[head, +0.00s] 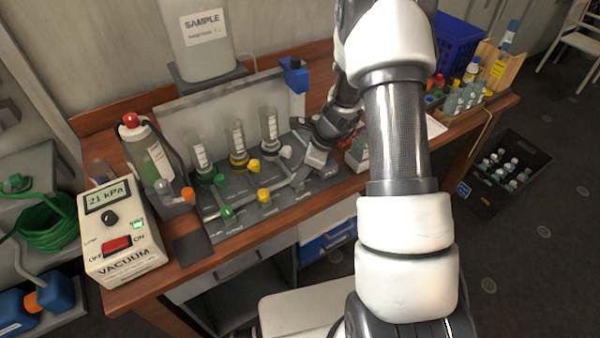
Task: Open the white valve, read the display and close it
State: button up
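A grey manifold (222,232) on the wooden bench carries three clear cups with green, yellow and white fittings. A white knob (286,152) shows beside the right cup (270,125). The vacuum box (125,262) at the left has a display (107,196) reading 21 kPa.
Green valve (226,211) and yellow valve (263,195) stand left of my gripper. A bottle with a red cap (146,152) stands near the vacuum box. A sample container (203,38) rises behind. A blue basket (458,42) and bottle racks are at the right.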

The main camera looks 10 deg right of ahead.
jog(key=shift+n, duration=0.3)
jog(key=n, duration=0.1)
jog(key=n+g, duration=0.1)
jog(key=n, duration=0.2)
jog(key=shift+w+d+g+b, duration=0.1)
jog(key=shift+w+g+b, duration=0.2)
jog(key=shift+g, duration=0.1)
jog(key=n+g, duration=0.1)
jog(key=n, duration=0.1)
jog(key=n+b, duration=0.1)
jog(key=n, duration=0.2)
jog(key=shift+w+g, duration=0.1)
jog(key=shift+g, duration=0.3)
jog(key=n+g+b, duration=0.1)
jog(key=n, duration=0.3)
jog(key=shift+w+h, duration=0.1)
jog(key=shift+h, duration=0.3)
jog(key=shift+a+n+g+h+b, duration=0.15)
jog(key=shift+n+g+h+b, duration=0.15)
jog(key=shift+n, duration=0.75)
jog(key=shift+a+n+g+h+b, duration=0.15)
jog(key=shift+n+g+b, duration=0.25)
jog(key=shift+n, duration=0.65)
jog(key=o, duration=1)
jog(key=shift+o, duration=0.2)
